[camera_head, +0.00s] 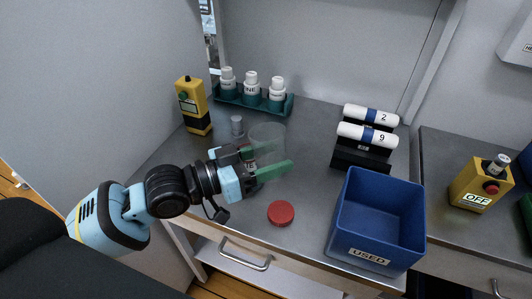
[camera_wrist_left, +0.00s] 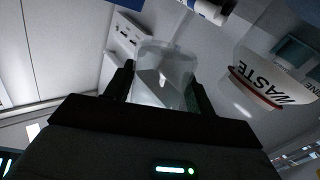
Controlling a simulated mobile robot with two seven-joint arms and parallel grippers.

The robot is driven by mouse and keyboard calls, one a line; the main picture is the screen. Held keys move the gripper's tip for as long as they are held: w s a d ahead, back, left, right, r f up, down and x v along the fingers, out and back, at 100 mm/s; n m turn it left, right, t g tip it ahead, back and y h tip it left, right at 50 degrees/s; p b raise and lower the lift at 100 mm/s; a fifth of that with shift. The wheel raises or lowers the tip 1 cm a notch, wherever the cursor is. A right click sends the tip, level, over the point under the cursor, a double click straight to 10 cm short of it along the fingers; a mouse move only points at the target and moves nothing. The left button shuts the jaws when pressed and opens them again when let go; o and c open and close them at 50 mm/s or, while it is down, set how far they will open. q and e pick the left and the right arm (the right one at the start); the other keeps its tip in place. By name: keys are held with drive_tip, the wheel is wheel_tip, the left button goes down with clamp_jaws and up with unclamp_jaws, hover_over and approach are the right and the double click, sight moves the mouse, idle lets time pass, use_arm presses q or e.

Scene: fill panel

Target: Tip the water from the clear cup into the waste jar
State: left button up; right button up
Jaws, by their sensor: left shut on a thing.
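My left gripper (camera_head: 255,165) has its green fingers closed around the clear cup (camera_head: 267,138), above the grey worktop. In the left wrist view the clear cup (camera_wrist_left: 163,72) sits between the two fingers (camera_wrist_left: 160,85). The water in it and its exact tilt are hard to make out. The waste jar (camera_wrist_left: 272,80), with its white WASTE label, is to the right of the cup there, apart from it in the picture. In the head view the gripper and cup largely cover the jar; part of a label shows between the fingers. My right gripper is out of view.
A red lid (camera_head: 281,213) lies on the worktop near the front edge. The blue USED bin (camera_head: 375,222) stands to the right, with numbered tubes (camera_head: 367,136) behind it. A green rack (camera_head: 250,102) of bottles and a yellow device (camera_head: 193,108) stand at the back left.

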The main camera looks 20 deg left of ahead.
use_arm(q)
drive_tip(key=shift+s+d+r+m+p, duration=0.15)
drive_tip(key=shift+d+r+m+p, duration=0.15)
drive_tip(key=shift+m+p, duration=0.45)
drive_tip(key=shift+m+g, duration=0.3)
drive_tip(key=shift+m, duration=0.05)
drive_tip(key=shift+f, duration=0.1)
drive_tip(key=shift+s, duration=0.1)
